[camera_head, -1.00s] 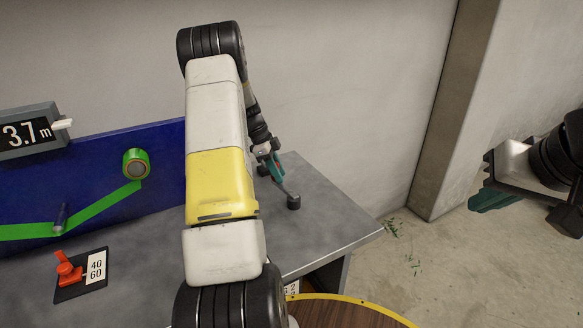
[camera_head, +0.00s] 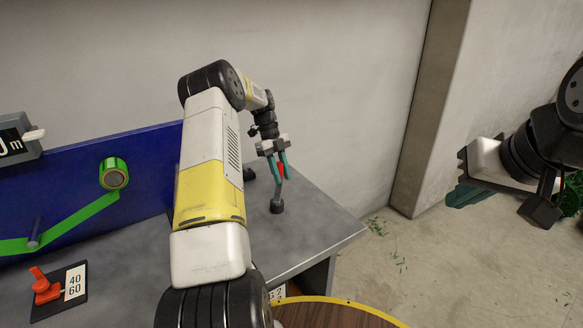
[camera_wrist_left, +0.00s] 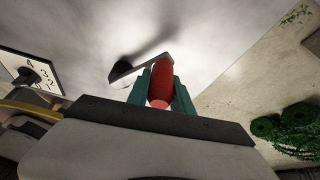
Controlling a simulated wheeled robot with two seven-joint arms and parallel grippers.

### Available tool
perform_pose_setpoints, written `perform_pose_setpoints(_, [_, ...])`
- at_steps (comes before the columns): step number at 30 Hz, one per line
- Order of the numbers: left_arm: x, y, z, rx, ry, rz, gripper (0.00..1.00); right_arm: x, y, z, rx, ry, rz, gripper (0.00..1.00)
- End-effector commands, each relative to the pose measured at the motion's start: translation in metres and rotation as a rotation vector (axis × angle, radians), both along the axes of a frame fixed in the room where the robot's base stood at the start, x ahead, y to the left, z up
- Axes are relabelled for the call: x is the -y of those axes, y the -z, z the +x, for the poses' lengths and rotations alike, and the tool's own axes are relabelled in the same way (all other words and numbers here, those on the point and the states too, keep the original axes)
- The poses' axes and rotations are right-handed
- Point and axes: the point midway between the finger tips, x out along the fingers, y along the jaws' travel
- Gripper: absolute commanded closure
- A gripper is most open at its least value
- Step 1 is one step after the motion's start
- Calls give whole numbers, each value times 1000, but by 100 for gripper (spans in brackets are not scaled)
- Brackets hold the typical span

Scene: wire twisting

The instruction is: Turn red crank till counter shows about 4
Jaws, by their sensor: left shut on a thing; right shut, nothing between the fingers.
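The red crank handle (camera_head: 280,170) stands near the right end of the grey bench, its grey arm running down to a dark hub (camera_head: 277,206). My left gripper (camera_head: 279,164) is shut on the handle. In the left wrist view the red handle (camera_wrist_left: 161,83) sits between the teal fingers (camera_wrist_left: 160,95), and the crank arm (camera_wrist_left: 147,67) runs up behind them. The counter (camera_head: 15,142) is cut by the left edge; only a last digit 0 and "m" show. My right gripper (camera_head: 468,195) is shut and empty, off to the right.
A blue panel (camera_head: 70,165) carries a green tape roll (camera_head: 114,173) with a green strip. A red lever (camera_head: 45,287) with a 40/60 label is at lower left. A numbered dial (camera_wrist_left: 30,76) shows in the wrist view. Green coils (camera_wrist_left: 285,130) lie on the floor.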

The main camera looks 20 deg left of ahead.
Motion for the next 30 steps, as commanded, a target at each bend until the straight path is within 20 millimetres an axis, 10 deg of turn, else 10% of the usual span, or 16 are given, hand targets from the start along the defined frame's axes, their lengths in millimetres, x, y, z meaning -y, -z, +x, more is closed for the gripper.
perform_pose_setpoints(19, [6,-1,2,3,55,-1,100,0,0,0,0,0,0,100])
perform_pose_setpoints(20, [6,-1,2,3,54,-1,71,0,0,0,0,0,0,100])
perform_pose_setpoints(23, [6,-1,1,3,54,-1,52,0,0,0,0,0,0,100])
perform_pose_setpoints(30, [6,0,1,1,54,0,51,0,0,0,0,0,0,100])
